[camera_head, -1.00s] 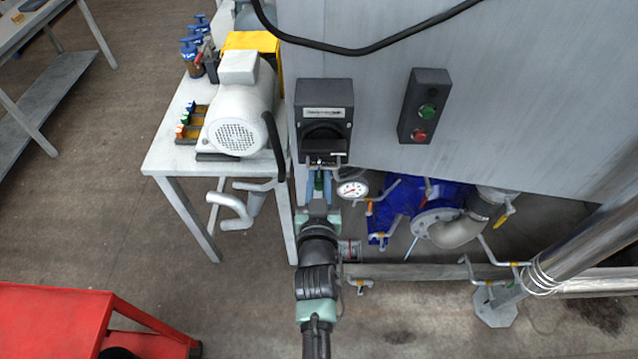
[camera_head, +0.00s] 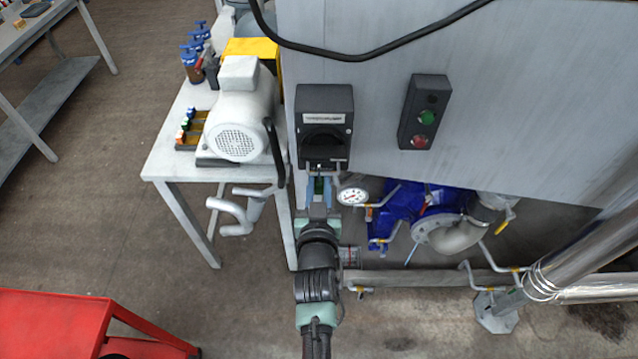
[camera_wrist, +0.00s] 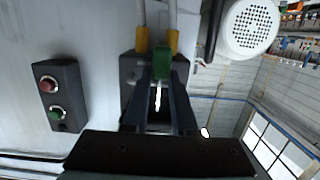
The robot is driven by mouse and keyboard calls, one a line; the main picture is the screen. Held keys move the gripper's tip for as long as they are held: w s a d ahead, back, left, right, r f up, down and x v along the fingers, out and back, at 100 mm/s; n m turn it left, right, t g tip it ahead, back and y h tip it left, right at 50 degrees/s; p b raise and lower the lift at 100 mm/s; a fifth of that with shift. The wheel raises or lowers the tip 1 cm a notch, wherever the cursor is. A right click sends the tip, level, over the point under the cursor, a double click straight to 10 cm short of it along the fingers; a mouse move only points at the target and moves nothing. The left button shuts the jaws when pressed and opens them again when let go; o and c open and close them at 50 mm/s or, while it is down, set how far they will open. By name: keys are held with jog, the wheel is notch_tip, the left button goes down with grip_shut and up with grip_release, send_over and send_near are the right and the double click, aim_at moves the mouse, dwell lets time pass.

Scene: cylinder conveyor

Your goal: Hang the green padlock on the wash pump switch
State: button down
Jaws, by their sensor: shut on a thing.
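The switch (camera_head: 325,128) is a black box with a dark rotary knob and a pale label, too small to read, on the grey cabinet wall. My gripper (camera_head: 319,187) is just below it, its blue-grey fingers pointing up at the switch's lower edge. The fingers are shut on the green padlock (camera_wrist: 161,62), whose green body shows between their tips in the wrist view. In the head view only a dark green sliver of it shows. The switch also appears behind the fingers in the wrist view (camera_wrist: 129,68). Whether the shackle touches the switch is hidden.
A button box (camera_head: 424,112) with green and red buttons is to the right. A pressure gauge (camera_head: 352,196) sits close beside my gripper. A white motor (camera_head: 238,125) stands on the table at left, with small coloured padlocks (camera_head: 184,126) beside it. Blue pump (camera_head: 400,210) lies below right.

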dwell(0.3)
jog(key=shift+f+b, duration=1.35)
jog(key=shift+b, duration=0.1)
jog(key=c, duration=0.6)
grip_release()
jog(key=shift+c, duration=0.2)
jog(key=s+r, duration=0.2)
jog(key=s, duration=1)
jog(key=shift+s, duration=0.4)
